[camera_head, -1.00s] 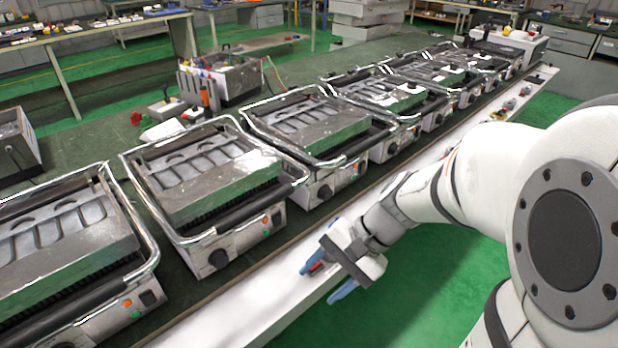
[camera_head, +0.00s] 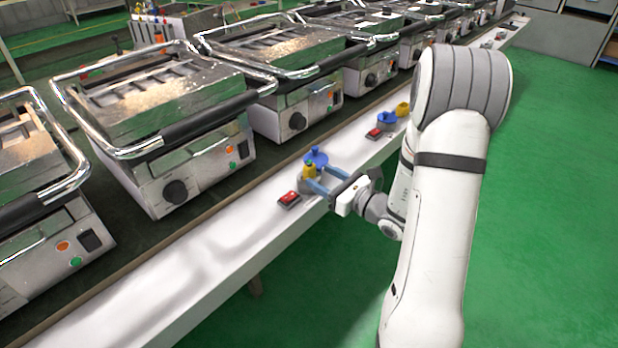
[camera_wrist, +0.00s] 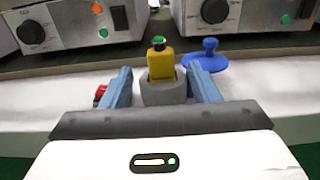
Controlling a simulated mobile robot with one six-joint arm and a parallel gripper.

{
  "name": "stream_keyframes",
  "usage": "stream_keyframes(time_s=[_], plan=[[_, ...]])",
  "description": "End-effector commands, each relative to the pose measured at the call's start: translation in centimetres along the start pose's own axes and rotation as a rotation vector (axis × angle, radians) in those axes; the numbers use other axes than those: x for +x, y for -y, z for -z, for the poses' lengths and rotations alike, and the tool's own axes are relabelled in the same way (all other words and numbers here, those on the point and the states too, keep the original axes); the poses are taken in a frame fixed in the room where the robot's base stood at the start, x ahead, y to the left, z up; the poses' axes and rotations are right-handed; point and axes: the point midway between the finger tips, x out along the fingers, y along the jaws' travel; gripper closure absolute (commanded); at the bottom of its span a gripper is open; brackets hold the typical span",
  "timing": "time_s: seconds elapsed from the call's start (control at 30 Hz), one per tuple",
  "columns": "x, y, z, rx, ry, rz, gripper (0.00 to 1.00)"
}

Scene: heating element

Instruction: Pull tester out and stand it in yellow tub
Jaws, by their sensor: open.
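The tester (camera_wrist: 161,65) is a yellow upright body with a green top. It stands in a grey holder (camera_wrist: 164,92) on the white ledge, and it also shows in the head view (camera_head: 309,171). My gripper (camera_head: 316,177) is open, with its blue fingers (camera_wrist: 158,72) spread left and right of the holder and tester in the wrist view. Gaps show on both sides, and nothing is held. A small yellow tub-like thing (camera_head: 402,109) stands farther along the ledge; I cannot make out its inside.
A blue dish with a knob (camera_wrist: 207,60) lies just right of the tester. A red switch (camera_head: 289,199) is to the left. Farther along are a blue piece (camera_head: 386,118) and another red switch (camera_head: 374,133). Grills (camera_head: 170,115) line the bench behind the white ledge (camera_head: 190,265).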

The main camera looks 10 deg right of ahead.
Motion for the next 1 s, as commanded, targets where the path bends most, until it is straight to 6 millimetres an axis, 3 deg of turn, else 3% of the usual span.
stream_keyframes(time_s=[0.3, 0.63, 1.0], plan=[[4.5, 0.0, 0.5, -0.003, 0.000, -0.004, 0.45], [5.2, 0.1, 0.3, -0.002, 0.000, 0.000, 0.45], [5.1, 0.1, 0.3, -0.002, -0.001, 0.000, 0.74]])
